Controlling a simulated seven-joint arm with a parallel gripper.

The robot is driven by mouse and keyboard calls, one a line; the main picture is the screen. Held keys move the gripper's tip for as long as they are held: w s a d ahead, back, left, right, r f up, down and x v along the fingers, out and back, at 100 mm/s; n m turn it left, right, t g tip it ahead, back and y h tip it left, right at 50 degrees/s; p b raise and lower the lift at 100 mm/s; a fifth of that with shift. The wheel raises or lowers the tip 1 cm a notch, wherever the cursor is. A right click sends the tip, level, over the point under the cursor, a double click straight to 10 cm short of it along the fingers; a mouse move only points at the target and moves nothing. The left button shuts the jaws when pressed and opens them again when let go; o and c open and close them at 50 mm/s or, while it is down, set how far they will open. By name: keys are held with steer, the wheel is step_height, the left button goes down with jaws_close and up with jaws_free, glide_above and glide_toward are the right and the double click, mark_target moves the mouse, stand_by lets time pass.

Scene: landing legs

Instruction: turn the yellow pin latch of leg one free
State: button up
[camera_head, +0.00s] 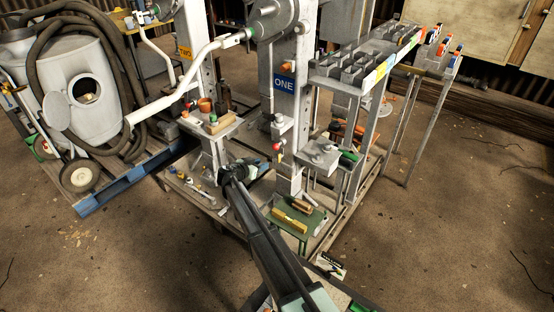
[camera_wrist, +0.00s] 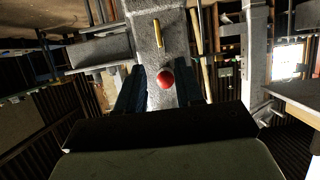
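Leg one is the grey upright post with the blue ONE sign (camera_head: 284,84). A small red knob (camera_head: 276,147) with a bit of yellow below it is on the post's left side. In the wrist view, a yellow pin (camera_wrist: 157,33) stands out against the grey post, with a round red knob (camera_wrist: 165,79) below it in the picture. My gripper (camera_head: 262,168) is low, left of the post and a little below the knob. In the wrist view its two dark fingers (camera_wrist: 160,92) are apart, with the red knob between them in the picture. I cannot tell whether they touch it.
A small shelf (camera_head: 228,127) with a bottle and pots is left of leg one. A grey bracket plate (camera_head: 318,160) and a green stand (camera_head: 312,222) with a yellow block are at the right. A white bent handle (camera_head: 190,85) hangs above left. Open floor lies at right.

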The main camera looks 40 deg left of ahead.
mark_target(278, 158)
steer(key=x, duration=1.3)
steer(key=shift+f, duration=0.1)
steer(key=shift+c, duration=0.5)
jaws_close()
